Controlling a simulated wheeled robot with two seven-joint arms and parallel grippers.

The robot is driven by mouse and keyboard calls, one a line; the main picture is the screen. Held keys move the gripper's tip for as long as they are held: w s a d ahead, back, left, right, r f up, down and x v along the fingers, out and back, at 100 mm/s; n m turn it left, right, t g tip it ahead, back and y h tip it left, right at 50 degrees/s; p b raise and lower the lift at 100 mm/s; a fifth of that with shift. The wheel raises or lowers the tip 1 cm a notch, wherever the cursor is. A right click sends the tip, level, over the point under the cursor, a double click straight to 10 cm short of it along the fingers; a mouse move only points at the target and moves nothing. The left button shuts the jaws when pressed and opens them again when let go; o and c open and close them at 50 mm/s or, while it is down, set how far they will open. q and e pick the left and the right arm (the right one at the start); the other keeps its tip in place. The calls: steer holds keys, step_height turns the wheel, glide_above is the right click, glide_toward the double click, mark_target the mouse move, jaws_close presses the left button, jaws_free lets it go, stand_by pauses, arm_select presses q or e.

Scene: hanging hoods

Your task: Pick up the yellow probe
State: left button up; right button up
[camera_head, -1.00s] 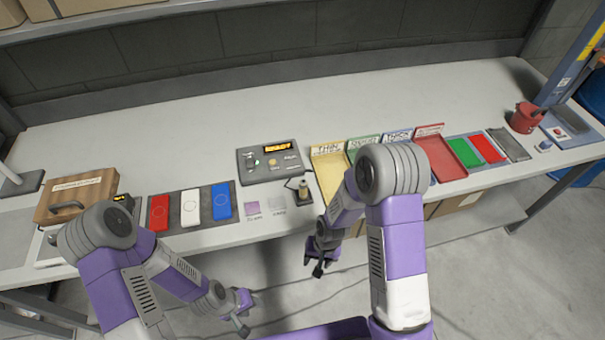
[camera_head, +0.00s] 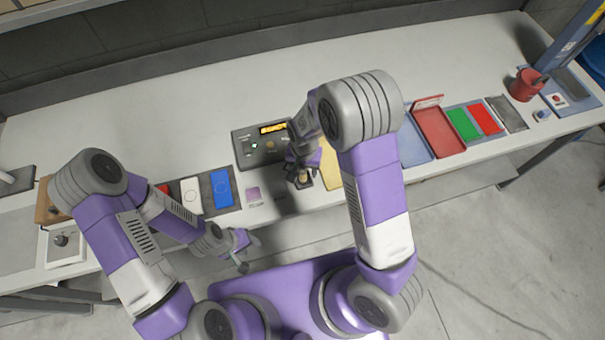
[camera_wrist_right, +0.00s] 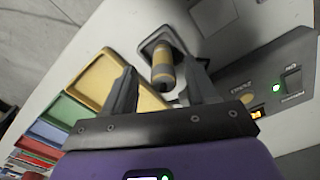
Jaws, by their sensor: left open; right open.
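The yellow probe (camera_wrist_right: 162,68) is a short cylinder with yellow and grey bands. It stands in a dark square holder (camera_wrist_right: 158,38) at the table's front edge. In the right wrist view it lies between the two open fingers of my right gripper (camera_wrist_right: 160,85), with no clear contact. In the head view my right gripper (camera_head: 302,165) is over the probe (camera_head: 304,178), which it partly covers. My left gripper (camera_head: 246,246) is open and empty, in front of the table near its front edge.
A grey control box (camera_head: 243,152) with a lit display stands just behind the holder. A yellow tray (camera_wrist_right: 98,80) lies beside it, with blue and red trays (camera_head: 436,130) further right. A white card (camera_head: 190,196) and a blue card (camera_head: 222,188) lie to the left.

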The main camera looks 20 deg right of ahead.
mark_target(303, 174)
step_height(303, 174, down, 4)
steer(key=shift+w+a, duration=0.1)
steer(key=shift+w, duration=0.05)
jaws_close()
stand_by(0.3)
